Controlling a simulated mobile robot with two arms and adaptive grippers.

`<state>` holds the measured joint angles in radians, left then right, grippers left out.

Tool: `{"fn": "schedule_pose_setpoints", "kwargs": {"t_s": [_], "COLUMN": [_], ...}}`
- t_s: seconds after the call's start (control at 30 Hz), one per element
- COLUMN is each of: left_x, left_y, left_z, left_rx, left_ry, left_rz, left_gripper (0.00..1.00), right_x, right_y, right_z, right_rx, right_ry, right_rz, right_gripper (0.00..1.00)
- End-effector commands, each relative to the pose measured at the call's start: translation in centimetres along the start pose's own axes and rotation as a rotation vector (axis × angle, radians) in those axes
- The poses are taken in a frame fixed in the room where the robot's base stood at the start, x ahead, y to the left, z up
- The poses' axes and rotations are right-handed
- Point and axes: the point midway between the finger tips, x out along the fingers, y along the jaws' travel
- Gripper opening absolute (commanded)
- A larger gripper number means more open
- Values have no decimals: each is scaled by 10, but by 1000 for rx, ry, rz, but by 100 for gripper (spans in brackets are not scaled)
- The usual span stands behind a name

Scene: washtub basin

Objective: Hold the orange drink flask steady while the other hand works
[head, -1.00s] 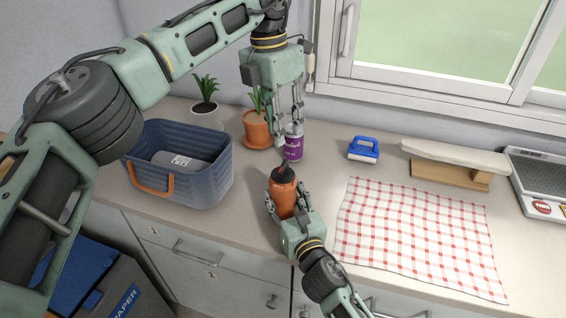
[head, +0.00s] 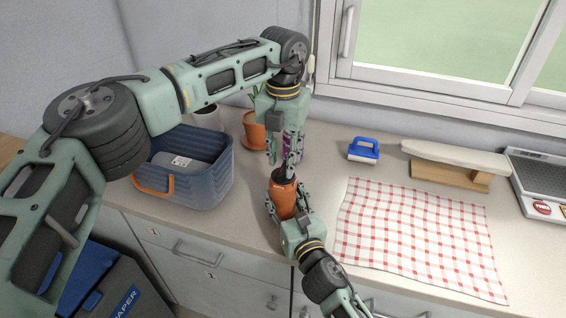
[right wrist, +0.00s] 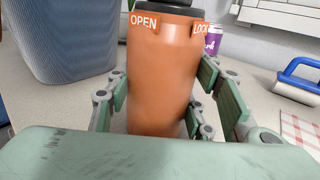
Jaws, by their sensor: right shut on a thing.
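The orange drink flask (head: 284,200) stands upright on the counter near its front edge, with a dark cap (head: 284,178) on top. My right gripper (head: 286,202) is shut on its body, with fingers on both sides. In the right wrist view the flask (right wrist: 160,75) fills the middle, and orange tabs at its top read OPEN and LOCK. My left gripper (head: 281,164) points down just above and behind the cap, its fingers apart with nothing visible between them. Whether a fingertip touches the cap cannot be told.
A purple can (head: 300,148) stands behind the left gripper, partly hidden. A blue basket (head: 205,187) is at left, with a terracotta pot (head: 253,132) behind. A checked cloth (head: 420,235), a blue-handled brush (head: 363,150) and an ironing board (head: 455,158) lie right.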

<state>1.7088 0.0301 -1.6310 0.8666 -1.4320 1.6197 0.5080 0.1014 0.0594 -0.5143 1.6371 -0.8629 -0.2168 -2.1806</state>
Motion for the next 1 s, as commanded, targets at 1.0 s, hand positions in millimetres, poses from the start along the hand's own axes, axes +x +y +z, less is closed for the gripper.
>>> {"fn": "schedule_pose_setpoints", "kwargs": {"t_s": [1.0], "left_x": [22], "left_y": [0], "left_z": [0], "left_rx": [1], "left_ry": [-1], "left_rz": [1], "left_gripper": [0], "right_x": [0], "right_y": [0], "right_z": [-1], "right_rx": [2], "right_ry": [2], "right_rz": [0], "right_gripper": [9]}}
